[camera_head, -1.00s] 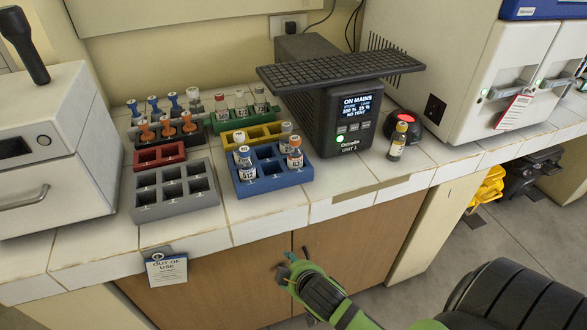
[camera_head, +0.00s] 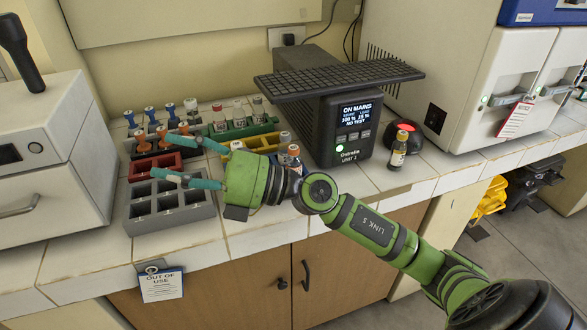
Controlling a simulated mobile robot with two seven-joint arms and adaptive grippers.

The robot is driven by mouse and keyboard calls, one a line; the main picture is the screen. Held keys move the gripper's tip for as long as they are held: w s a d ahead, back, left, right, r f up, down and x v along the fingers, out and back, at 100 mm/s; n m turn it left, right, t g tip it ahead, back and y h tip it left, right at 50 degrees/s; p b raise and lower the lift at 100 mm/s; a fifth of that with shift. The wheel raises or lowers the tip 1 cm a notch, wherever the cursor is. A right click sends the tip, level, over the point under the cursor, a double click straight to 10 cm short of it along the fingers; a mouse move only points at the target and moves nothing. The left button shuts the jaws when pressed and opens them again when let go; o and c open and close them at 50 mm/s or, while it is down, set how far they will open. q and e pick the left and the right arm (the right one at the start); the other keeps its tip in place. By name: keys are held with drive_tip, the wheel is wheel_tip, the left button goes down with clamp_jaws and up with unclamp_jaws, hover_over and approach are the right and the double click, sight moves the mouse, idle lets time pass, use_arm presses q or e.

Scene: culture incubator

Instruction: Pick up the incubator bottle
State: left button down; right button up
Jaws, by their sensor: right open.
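A small bottle (camera_head: 398,150) with a dark cap, yellowish contents and a white label stands upright and alone on the tiled counter, right of the black unit. I cannot tell which bottle is the incubator one. My right gripper (camera_head: 160,156) is open, its teal fingers pointing left above the red and grey racks. I see nothing between its fingers. It is well left of the lone bottle. My left gripper is not in view.
A red rack (camera_head: 142,171), a grey rack (camera_head: 172,218), a green rack (camera_head: 262,122) and a yellow rack (camera_head: 262,142) crowd the counter. A black unit with a screen (camera_head: 352,120), a red button (camera_head: 404,126) and a white incubator cabinet (camera_head: 470,80) stand right.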

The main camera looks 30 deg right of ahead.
wheel_tip(320, 180, down, 3)
drive_tip(key=n+g+h, duration=0.2)
drive_tip(key=n+g, duration=0.1)
drive_tip(key=n, duration=0.1)
drive_tip(key=m+g+h, duration=0.1)
drive_tip(key=g+h, duration=0.1)
drive_tip(key=h, duration=1.4)
approach(296, 149)
drive_tip(key=s+x, duration=0.1)
drive_tip(key=x, duration=0.2)
drive_tip(key=p+x, duration=0.1)
drive_tip(key=x, duration=0.2)
drive_tip(key=p+x, duration=0.1)
drive_tip(key=x, duration=0.2)
drive_tip(key=shift+w+r, duration=0.15)
drive_tip(key=shift+w, duration=0.25)
drive_tip(key=shift+w+f, duration=0.25)
drive_tip(key=shift+f, duration=0.15)
drive_tip(key=shift+c, duration=0.4)
clamp_jaws()
